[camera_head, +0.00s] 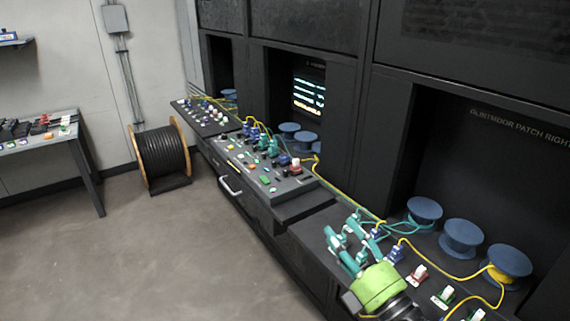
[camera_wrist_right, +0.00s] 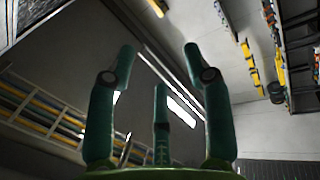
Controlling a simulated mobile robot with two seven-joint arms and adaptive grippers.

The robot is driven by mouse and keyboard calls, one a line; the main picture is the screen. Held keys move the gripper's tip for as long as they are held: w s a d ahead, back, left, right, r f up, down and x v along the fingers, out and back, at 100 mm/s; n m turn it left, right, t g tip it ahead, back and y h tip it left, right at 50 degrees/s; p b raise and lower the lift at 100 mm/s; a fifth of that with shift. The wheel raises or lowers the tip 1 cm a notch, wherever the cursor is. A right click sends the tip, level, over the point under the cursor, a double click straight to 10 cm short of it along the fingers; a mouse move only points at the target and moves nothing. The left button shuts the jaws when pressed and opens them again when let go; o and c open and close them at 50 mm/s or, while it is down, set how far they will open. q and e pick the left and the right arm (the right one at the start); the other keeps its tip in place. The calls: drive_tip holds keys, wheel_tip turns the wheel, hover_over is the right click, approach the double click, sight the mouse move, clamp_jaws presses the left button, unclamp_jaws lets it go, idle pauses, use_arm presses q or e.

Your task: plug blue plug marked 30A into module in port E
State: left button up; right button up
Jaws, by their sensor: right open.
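My right gripper (camera_head: 345,232) reaches up from the bottom of the head view over the near right bench. Its three teal fingers are spread, and nothing shows between them. In the right wrist view its open fingers (camera_wrist_right: 160,75) point toward the ceiling. Just right of the fingers are a blue plug (camera_head: 377,233) and another blue plug (camera_head: 396,253), with cables running to them. Smaller blue plugs stand on the benches farther away. No 30A marking or port letter E can be read, so I cannot tell which plug or module is meant. My left gripper is not visible.
Blue cable spools (camera_head: 462,240) stand at the back of the near bench. Yellow cables cross its top, near a red-and-white connector (camera_head: 418,275) and a green-and-white one (camera_head: 443,296). A middle console (camera_head: 290,187) holds several connectors. A black cable reel (camera_head: 163,158) stands on the open floor.

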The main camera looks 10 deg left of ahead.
drive_tip(key=s+a+n+g+y, duration=0.2)
drive_tip(key=a+n+g+y, duration=0.4)
drive_tip(key=n, duration=0.4)
drive_tip(key=s+d+f+n+g+h, duration=0.25)
drive_tip(key=f+n+g+h, duration=0.25)
drive_tip(key=f+n+g, duration=0.35)
drive_tip(key=d+f+h, duration=0.1)
drive_tip(key=d+h, duration=0.3)
drive_tip(key=d, duration=0.5)
drive_tip(key=w+d+f+n+g+h, duration=0.1)
drive_tip(key=d+h, duration=0.4)
drive_tip(key=d, duration=0.5)
drive_tip(key=w+d+f+g+h, duration=0.1)
drive_tip(key=d+f+h, duration=0.2)
drive_tip(key=d, duration=0.7)
drive_tip(key=shift+w+f+n+g+h, duration=0.15)
drive_tip(key=shift+n+g+h, duration=0.1)
drive_tip(key=shift+h, duration=0.65)
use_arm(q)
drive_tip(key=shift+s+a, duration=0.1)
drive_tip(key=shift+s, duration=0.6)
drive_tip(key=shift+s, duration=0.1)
use_arm(e)
drive_tip(key=shift+f, duration=0.1)
